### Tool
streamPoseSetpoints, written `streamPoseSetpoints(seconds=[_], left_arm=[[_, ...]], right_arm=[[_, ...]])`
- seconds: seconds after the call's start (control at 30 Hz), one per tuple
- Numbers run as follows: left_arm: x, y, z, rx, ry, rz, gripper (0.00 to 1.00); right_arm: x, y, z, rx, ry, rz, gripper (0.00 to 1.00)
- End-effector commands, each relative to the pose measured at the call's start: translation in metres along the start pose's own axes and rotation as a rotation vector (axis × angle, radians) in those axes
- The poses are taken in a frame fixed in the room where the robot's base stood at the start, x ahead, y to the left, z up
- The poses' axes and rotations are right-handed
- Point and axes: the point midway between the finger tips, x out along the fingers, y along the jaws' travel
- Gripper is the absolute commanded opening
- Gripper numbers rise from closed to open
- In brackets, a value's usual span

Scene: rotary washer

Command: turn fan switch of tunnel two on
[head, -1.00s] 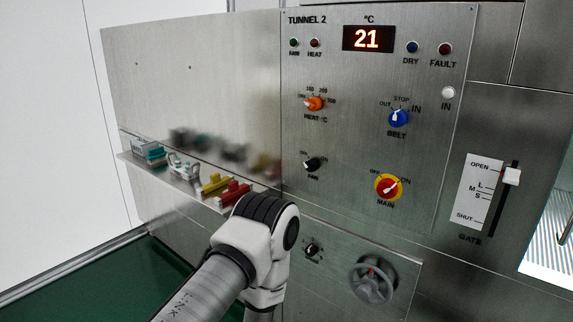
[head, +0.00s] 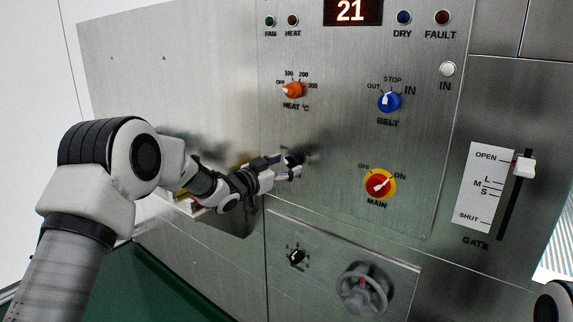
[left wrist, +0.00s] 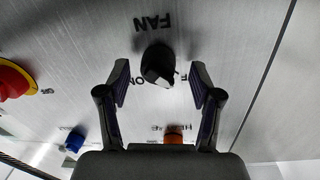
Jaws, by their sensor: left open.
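The black fan knob (head: 295,157) sits on the steel panel, below the orange heat knob. My left gripper (head: 287,166) is at this knob, its fingers pointing at the panel. In the left wrist view the fan knob (left wrist: 157,60) lies between the two open fingers of my left gripper (left wrist: 160,76), with a gap on each side. That view is upside down; the FAN label shows above the knob. The knob's pale pointer tilts to the lower right, toward a partly hidden label that looks like OFF. My right gripper is out of view.
Around it are the orange heat knob (head: 293,90), blue belt knob (head: 389,101), red-and-yellow main switch (head: 380,184) and gate slider (head: 524,167). Below are a small black knob (head: 296,257) and a grey handwheel (head: 362,290). The shelf at left is mostly hidden behind my arm.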

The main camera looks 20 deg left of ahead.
Motion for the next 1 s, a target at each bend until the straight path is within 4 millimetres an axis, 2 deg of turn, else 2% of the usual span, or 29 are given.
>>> streamPoseSetpoints(seconds=[0.1, 0.33, 0.37, 0.5, 0.53, 1.0], left_arm=[[0.0114, 0.0004, -0.0001, 0.0, -0.001, 0.0, 0.65], [0.0133, 0.0004, 0.0003, -0.001, -0.001, 0.0, 0.65], [0.0132, 0.0004, 0.0003, -0.001, -0.001, 0.0, 0.58], [0.0131, 0.0004, 0.0004, -0.001, -0.001, 0.0, 0.08], [0.0131, 0.0004, 0.0004, -0.001, -0.001, 0.0, 0.05], [0.013, 0.0005, 0.0004, 0.06, -0.003, 0.001, 0.05]], right_arm=[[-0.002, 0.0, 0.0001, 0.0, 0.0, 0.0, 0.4], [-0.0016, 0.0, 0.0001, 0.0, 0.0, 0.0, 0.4], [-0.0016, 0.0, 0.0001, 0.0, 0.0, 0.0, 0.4], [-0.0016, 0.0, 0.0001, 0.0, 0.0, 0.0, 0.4], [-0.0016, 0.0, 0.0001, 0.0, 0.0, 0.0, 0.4], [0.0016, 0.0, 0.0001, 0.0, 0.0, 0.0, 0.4]])
